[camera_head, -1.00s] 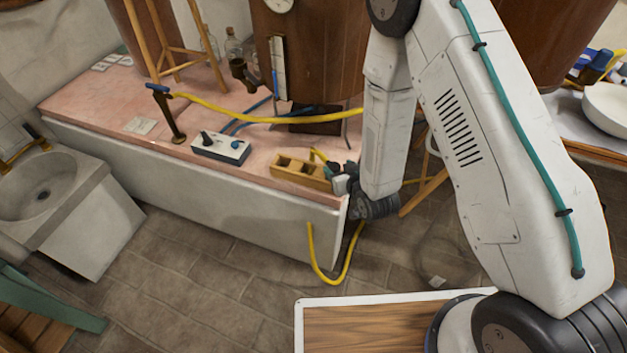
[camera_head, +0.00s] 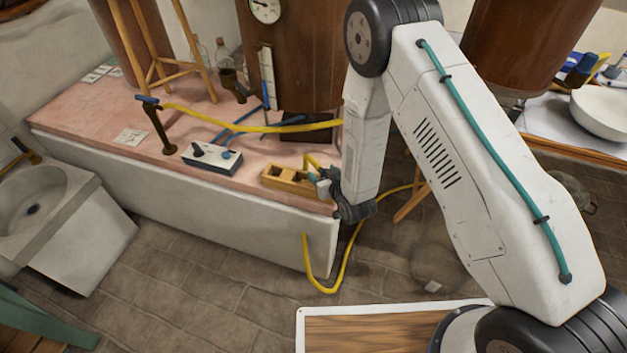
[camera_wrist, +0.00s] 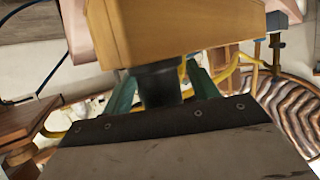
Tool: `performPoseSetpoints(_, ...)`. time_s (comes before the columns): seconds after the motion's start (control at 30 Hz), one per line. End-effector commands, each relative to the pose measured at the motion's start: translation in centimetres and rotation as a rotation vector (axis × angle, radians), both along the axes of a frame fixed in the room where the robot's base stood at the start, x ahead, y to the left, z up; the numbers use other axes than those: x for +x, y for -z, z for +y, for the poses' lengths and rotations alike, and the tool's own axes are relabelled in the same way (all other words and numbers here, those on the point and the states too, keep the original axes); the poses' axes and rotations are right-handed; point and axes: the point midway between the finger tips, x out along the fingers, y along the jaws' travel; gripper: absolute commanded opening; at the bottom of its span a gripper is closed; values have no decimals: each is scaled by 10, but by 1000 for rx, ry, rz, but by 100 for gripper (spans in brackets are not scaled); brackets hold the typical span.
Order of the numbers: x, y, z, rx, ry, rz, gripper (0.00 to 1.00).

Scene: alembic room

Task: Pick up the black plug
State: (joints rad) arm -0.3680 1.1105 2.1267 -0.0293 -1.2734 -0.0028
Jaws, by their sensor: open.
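The black plug (camera_wrist: 160,85) shows in the wrist view as a dark, short cylinder at the near end of a wooden block (camera_wrist: 170,30). My gripper (camera_wrist: 160,78) is open, with one teal finger on each side of the plug. I cannot tell whether either finger touches it. In the head view the wooden block (camera_head: 288,178) lies on the pink tabletop near its right end, with square openings in its top. My gripper (camera_head: 322,184) is at the block's right end there, and the plug cannot be made out.
A yellow hose (camera_head: 335,285) hangs beside the table's right end. A stone basin (camera_head: 70,220) is at the left. Tiled floor lies in front.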

Motion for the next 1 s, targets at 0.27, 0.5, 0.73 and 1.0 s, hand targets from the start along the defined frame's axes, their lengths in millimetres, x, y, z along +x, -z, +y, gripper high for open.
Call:
performPoseSetpoints(0.27,-1,0,3,-1,-4,0,14)
performPoseSetpoints(0.5,-1,0,1,0,-2,-1,6)
performPoseSetpoints(0.73,0,-9,1,0,-1,-2,6)
performPoseSetpoints(1.0,0,-45,1,1,-1,-4,6)
